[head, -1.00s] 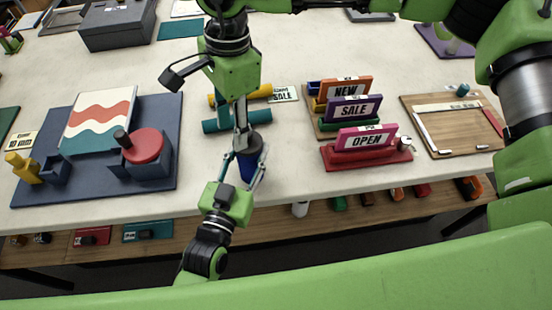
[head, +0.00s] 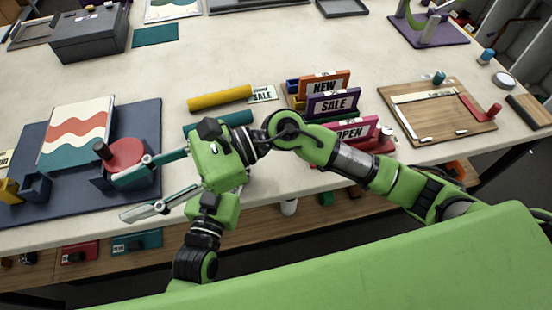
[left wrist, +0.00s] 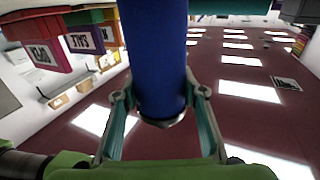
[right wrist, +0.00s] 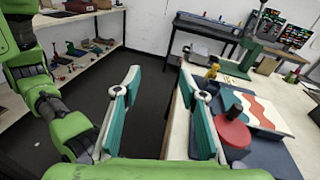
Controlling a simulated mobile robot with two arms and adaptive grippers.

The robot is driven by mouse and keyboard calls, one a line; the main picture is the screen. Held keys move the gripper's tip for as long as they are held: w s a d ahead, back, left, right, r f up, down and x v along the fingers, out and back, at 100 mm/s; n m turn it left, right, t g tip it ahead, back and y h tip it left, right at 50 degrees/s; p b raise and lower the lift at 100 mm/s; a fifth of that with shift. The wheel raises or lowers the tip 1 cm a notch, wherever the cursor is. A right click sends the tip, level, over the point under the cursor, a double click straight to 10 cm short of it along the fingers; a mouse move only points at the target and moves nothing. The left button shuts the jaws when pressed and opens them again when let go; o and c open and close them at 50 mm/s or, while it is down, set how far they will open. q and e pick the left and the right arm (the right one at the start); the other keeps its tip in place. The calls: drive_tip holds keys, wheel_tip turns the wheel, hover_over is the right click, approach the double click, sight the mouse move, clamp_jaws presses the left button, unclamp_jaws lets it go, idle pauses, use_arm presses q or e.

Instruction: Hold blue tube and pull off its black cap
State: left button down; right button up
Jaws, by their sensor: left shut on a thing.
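The blue tube (left wrist: 162,60) stands between the fingers of my left gripper (left wrist: 162,95), which is shut on it. Its rounded lower end shows in the left wrist view. The black cap is out of sight; I cannot tell whether it is on the tube. My right gripper (head: 140,187) is wide open with its fingers pointing left, and its body hides most of the left gripper and tube in the head view. In the right wrist view the gap between the right fingers (right wrist: 160,78) is empty.
A navy tray (head: 150,110) with a red disc (head: 127,155) lies left of the right fingers. Yellow (head: 220,98) and teal (head: 232,118) rolls lie behind the grippers. Sign blocks (head: 334,105) and a wooden board (head: 440,115) stand to the right.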

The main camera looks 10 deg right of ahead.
drive_tip(key=w+d+f+m+t+h, duration=0.2)
drive_tip(key=w+d+f+m+t, duration=0.15)
drive_tip(key=d+m+t, duration=0.6)
drive_tip(key=w+d+f+m+t+h, duration=0.3)
drive_tip(key=d+t, duration=0.4)
drive_tip(key=d, duration=0.7)
drive_tip(key=shift+y, duration=0.3)
drive_tip(key=shift+s+a+f+x, duration=0.15)
drive_tip(key=shift+f+x, duration=0.05)
drive_tip(key=shift+x, duration=1.65)
drive_tip(key=shift+s+a+f+x, duration=0.1)
drive_tip(key=shift+a+f+x, duration=0.1)
drive_tip(key=shift+x, duration=1.6)
drive_tip(key=shift+s+a+f+x, duration=0.1)
drive_tip(key=shift+s+f+x, duration=0.05)
drive_tip(key=shift+x, duration=1.7)
clamp_jaws()
drive_tip(key=shift+r, duration=0.15)
drive_tip(key=shift+r, duration=1)
